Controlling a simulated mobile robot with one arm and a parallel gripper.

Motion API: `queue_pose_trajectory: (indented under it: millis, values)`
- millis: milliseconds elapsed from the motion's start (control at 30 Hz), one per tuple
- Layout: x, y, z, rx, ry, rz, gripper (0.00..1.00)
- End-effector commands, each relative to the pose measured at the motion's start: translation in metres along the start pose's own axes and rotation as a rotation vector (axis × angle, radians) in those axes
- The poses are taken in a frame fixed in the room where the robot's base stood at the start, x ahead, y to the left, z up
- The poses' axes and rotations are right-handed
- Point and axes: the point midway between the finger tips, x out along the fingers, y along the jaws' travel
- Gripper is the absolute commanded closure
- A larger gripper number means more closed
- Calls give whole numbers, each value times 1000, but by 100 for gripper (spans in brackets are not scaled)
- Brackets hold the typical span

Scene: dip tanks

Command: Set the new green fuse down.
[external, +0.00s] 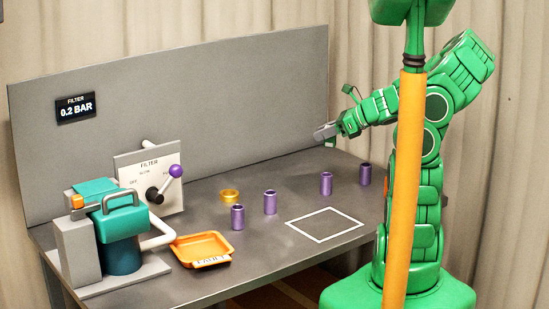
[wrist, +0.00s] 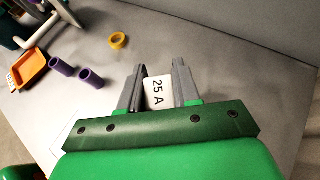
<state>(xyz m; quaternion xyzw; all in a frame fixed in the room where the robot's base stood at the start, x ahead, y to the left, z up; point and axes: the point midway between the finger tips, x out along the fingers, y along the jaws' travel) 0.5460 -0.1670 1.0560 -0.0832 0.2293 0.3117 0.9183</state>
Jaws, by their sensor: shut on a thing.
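My gripper (external: 325,132) is raised above the back right part of the table, close to the grey back panel. In the wrist view its two grey fingers (wrist: 160,68) are shut on a fuse (wrist: 158,94) with a white face reading "25 A". Only this white label shows clearly between the fingers; I cannot make out a green body. The fuse is held clear of the table. A white outlined square (external: 325,209) is marked on the table top, lower and in front of my gripper, with nothing in it.
Several purple cylinders (external: 270,202) stand on the table (external: 190,200) around the back and left of the square. A gold ring (external: 229,195), an orange tray (external: 203,248), a teal filter housing (external: 121,240) and a lever panel (external: 150,180) are at left. The display (external: 75,107) reads 0.2 BAR.

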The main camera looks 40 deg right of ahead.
Motion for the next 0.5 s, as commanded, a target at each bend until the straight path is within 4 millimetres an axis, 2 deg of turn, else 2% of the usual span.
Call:
queue_pose_trajectory:
  millis: [133,300,500]
  values:
    - [-24,-36,-13,75,3,-130,99]
    - [-41,-56,-23,124,6,-210,99]
    - [-35,-74,-29,138,9,-229,99]
